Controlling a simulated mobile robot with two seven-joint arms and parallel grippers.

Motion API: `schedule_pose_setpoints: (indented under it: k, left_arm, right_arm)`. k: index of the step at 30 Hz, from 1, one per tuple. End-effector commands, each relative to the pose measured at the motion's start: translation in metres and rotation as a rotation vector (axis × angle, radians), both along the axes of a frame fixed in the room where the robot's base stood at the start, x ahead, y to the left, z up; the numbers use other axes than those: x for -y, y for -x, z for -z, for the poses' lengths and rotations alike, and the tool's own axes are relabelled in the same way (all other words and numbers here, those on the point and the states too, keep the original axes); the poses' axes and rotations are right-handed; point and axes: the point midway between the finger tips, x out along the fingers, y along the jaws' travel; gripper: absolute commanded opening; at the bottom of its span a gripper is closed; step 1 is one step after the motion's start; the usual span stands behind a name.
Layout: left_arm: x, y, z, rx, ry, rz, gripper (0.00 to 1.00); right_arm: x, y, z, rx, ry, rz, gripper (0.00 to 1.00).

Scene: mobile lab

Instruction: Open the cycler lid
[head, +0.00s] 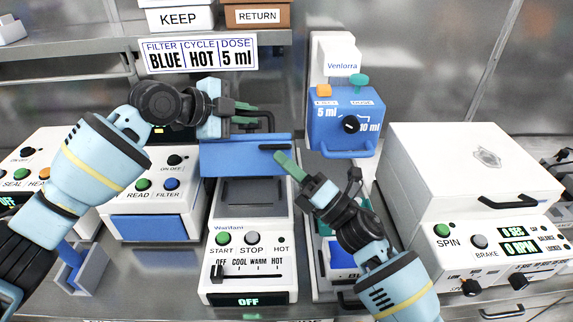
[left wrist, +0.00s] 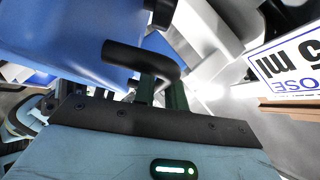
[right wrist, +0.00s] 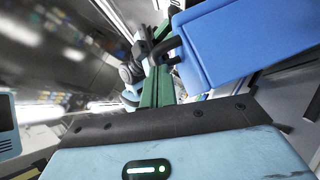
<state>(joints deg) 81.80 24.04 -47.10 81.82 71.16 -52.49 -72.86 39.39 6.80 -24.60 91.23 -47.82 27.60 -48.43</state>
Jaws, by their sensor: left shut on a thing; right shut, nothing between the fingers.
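The cycler (head: 249,255) is the white machine in the middle, with START and STOP buttons and a display reading OFF. Its blue lid (head: 232,158) is raised at the back, and the dark top (head: 252,190) below it is exposed. My left gripper (head: 246,108) is above the lid, shut on its black handle, whose loop shows between the green fingers in the left wrist view (left wrist: 140,58). My right gripper (head: 288,164) is shut and empty at the lid's right end. I cannot tell whether it touches the lid. The right wrist view also shows the lid (right wrist: 240,45).
A blue dispenser (head: 345,122) stands behind to the right. A white centrifuge (head: 465,190) is at the right, and a white reader (head: 150,190) at the left. A shelf with KEEP (head: 178,18) and RETURN (head: 257,15) boxes is above at the back.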

Motion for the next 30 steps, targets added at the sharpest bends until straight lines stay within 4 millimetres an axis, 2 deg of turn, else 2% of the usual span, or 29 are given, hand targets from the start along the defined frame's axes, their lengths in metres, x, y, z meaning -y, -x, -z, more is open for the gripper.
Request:
schedule_pose_setpoints:
  k: [3,11,12,16,23,30]
  left_arm:
    - [0.0,0.0,0.002,-0.005,-0.002,0.001,0.0]
    - [0.002,0.003,0.004,-0.011,-0.004,0.008,0.0]
    - [0.003,0.004,0.004,-0.012,-0.004,0.01,0.18]
    - [0.003,0.003,0.004,-0.011,-0.005,0.009,0.34]
    - [0.0,0.005,0.002,-0.01,-0.005,0.008,0.34]
    - [-0.027,0.022,-0.013,-0.007,-0.006,0.004,0.34]
  right_arm:
    - [0.001,-0.007,-0.009,0.004,0.0,0.003,0.0]
    - [0.003,-0.01,-0.013,0.002,-0.006,0.01,0.0]
    - [0.003,-0.01,-0.013,0.002,-0.006,0.01,0.0]
    - [0.003,-0.01,-0.014,0.004,-0.005,0.011,0.0]
    - [0.003,-0.01,-0.014,0.005,-0.006,0.01,0.0]
    - [0.003,-0.009,-0.014,0.005,-0.005,0.009,0.0]
